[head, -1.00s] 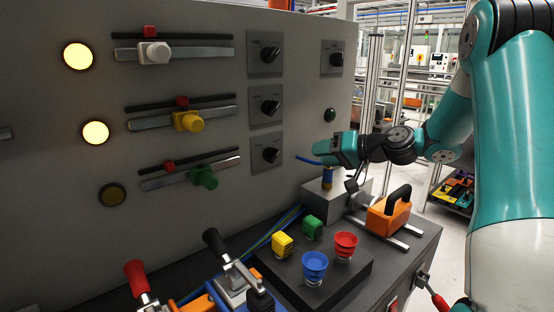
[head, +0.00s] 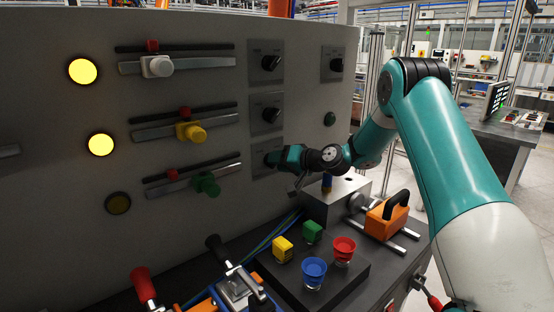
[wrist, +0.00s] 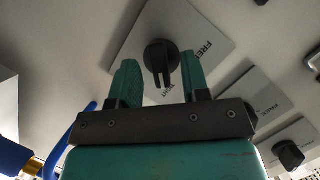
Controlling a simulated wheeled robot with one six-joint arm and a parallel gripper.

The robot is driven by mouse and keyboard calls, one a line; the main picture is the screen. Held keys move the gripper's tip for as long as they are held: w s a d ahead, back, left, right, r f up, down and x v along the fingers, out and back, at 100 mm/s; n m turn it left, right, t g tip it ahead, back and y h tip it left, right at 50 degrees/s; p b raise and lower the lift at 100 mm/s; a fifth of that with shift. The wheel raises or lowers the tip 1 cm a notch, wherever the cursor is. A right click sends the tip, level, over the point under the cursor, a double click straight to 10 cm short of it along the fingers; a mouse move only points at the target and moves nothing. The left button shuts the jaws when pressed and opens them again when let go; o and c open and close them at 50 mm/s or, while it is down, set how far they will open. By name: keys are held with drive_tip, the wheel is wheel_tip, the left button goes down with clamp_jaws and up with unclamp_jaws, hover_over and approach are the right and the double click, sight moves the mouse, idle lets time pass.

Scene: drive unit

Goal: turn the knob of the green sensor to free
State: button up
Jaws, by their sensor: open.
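The green sensor (head: 206,184) sits on the lowest of three rails on the grey panel, with a red marker (head: 172,175) above its left part. Its row's knob plate (head: 258,163) is at the right, mostly covered by my gripper (head: 273,158) in the head view. In the wrist view the round black knob (wrist: 161,54) with its raised grip lies between the two teal fingertips of my open gripper (wrist: 160,82). I see gaps on both sides of the knob. The plate (wrist: 205,35) reads FREE at the right; a partly hidden word shows below the knob.
Two more knobs (head: 271,62) (head: 271,115) stand above, and another knob (head: 336,65) to the right. A metal block (head: 345,190) with a blue cylinder (head: 327,180) is below my gripper. The lamps beside the white and yellow sensors glow; the lowest lamp (head: 118,203) is dark.

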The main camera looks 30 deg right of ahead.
drive_tip(key=shift+w+a+f, duration=0.15)
drive_tip(key=shift+w+a, duration=0.1)
drive_tip(key=shift+w, duration=0.15)
drive_tip(key=shift+c, duration=0.2)
clamp_jaws()
drive_tip(key=shift+b, duration=0.45)
drive_tip(key=n+h+b, duration=0.2)
drive_tip(key=n+b, duration=0.2)
drive_tip(key=b, duration=0.2)
drive_tip(key=n+t+h+b, duration=0.1)
drive_tip(key=n+h+b, duration=0.2)
drive_tip(key=b, duration=0.4)
drive_tip(key=n+h+b, duration=0.3)
drive_tip(key=n+b, duration=0.2)
drive_tip(key=b, duration=0.1)
drive_tip(key=shift+s+a+t+b, duration=0.1)
drive_tip(key=shift+a+t+b, duration=0.1)
drive_tip(key=shift+t+b, duration=0.15)
drive_tip(key=shift+n, duration=0.3)
